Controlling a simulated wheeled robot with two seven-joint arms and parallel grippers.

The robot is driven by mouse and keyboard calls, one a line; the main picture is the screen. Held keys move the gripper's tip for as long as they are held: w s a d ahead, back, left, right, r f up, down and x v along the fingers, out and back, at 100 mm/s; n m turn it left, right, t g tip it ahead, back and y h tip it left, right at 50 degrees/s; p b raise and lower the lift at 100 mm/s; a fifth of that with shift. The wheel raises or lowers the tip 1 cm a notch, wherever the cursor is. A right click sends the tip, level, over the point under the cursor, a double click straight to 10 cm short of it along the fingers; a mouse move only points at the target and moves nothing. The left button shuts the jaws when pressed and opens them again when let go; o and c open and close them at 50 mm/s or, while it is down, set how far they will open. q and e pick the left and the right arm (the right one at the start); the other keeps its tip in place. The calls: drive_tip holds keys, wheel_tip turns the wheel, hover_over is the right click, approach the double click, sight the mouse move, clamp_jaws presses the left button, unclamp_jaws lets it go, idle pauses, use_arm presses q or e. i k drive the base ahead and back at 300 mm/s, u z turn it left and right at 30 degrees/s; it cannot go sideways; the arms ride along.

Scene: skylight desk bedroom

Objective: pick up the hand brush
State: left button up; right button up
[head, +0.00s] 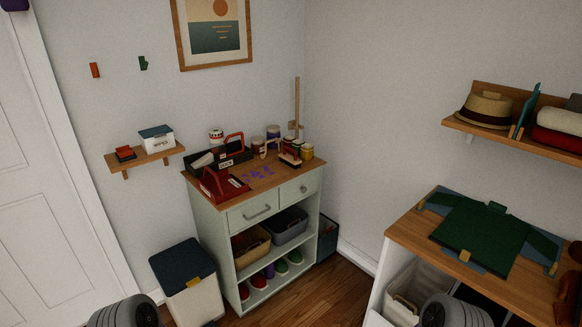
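A red carrier or dustpan-like thing (213,187) stands at the left front of the same top. Neither gripper shows. Only dark rounded parts of my arms show at the bottom edge, far from the cabinet.
Jars (306,152) and a dark tool caddy (226,157) crowd the cabinet's back. Purple patches mark its middle. A lidded bin (190,290) stands left of the cabinet. A wooden desk (410,233) with a green garment stands at right. Wooden floor (340,300) shows between.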

sight(291, 161)
drive_tip(key=z, duration=0.5)
drive_tip(key=i, duration=1.15)
drive_tip(key=u, duration=0.45)
drive_tip(key=i, duration=1.05)
drive_tip(key=u, duration=0.75)
